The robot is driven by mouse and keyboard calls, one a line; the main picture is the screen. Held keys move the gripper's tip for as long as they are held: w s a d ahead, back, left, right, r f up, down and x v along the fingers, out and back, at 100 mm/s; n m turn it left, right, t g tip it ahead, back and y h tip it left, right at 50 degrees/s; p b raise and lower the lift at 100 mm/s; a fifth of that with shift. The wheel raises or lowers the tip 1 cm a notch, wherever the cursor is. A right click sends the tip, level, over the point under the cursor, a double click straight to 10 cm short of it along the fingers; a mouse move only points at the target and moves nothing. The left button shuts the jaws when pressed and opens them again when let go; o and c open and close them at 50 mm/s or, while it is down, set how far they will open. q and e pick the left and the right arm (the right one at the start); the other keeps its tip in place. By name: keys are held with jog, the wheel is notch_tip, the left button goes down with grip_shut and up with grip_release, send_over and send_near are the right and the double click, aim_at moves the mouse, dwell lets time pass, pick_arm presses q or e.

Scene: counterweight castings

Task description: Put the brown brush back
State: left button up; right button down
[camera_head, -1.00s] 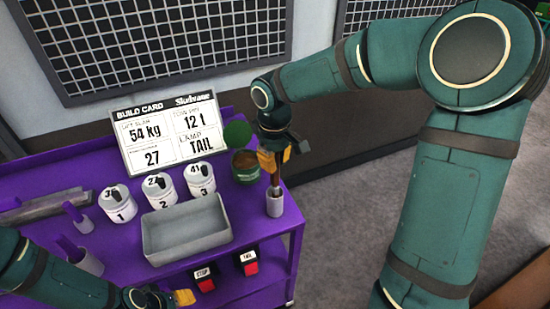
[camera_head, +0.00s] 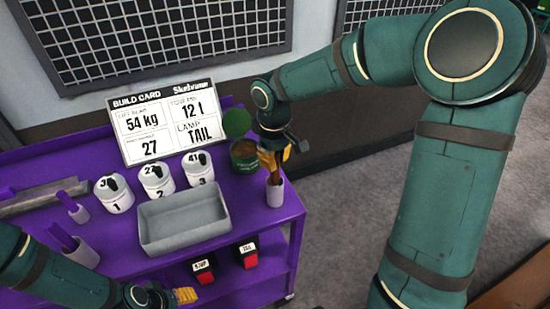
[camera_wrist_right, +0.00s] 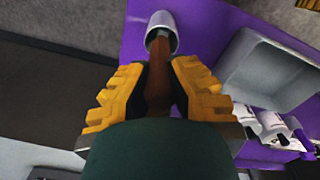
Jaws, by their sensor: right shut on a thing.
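The brown brush (camera_head: 274,178) stands roughly upright with its lower end inside a small white cup (camera_head: 275,194) at the right front corner of the purple cart. My right gripper (camera_head: 273,159) is above the cup with its yellow fingers shut on the brush's upper part. In the right wrist view the brown handle (camera_wrist_right: 157,80) runs between the fingers into the cup's mouth (camera_wrist_right: 161,28). The brush's lower tip is hidden in the cup. My left gripper (camera_head: 184,296) is low in the head view, away from the brush; its opening is unclear.
A green tin (camera_head: 245,160) with a round green lid stands just left of the cup. Purple-handled tools stand at left.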

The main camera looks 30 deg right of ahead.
jog(key=shift+f+b, duration=0.75)
jog(key=shift+f, duration=0.25)
jog(key=c, duration=1)
grip_release()
notch_tip(320, 180, up, 12)
jog(key=shift+a+r, duration=0.1)
jog(key=shift+a, duration=0.05)
